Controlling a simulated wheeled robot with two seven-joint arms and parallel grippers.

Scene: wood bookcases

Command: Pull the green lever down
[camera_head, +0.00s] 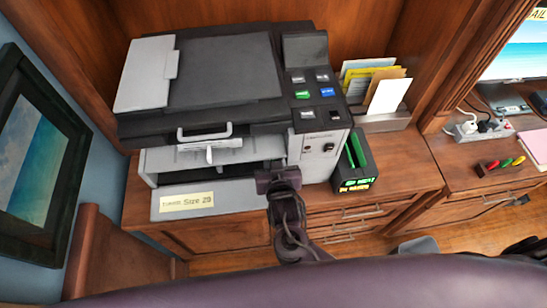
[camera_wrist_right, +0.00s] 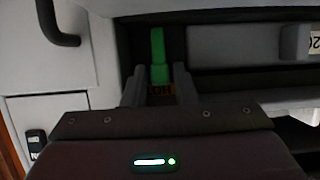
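The green lever (camera_wrist_right: 158,50) hangs upright in a dark recess of the printer (camera_head: 225,75) in the right wrist view. An orange label with dark letters shows just below it. The head view does not show the lever; the printer's upper body and my gripper hide that spot. My right gripper (camera_head: 278,181) is at the printer's front, below the control panel. In the right wrist view its two fingers (camera_wrist_right: 159,78) are apart, one on each side of the lever's lower end. I cannot tell whether either finger touches it. My left gripper is not in view.
A black box with green lights (camera_head: 355,168) stands right of the printer. Paper holder (camera_head: 385,120) with envelopes is behind it. A framed picture (camera_head: 35,150) is at left.

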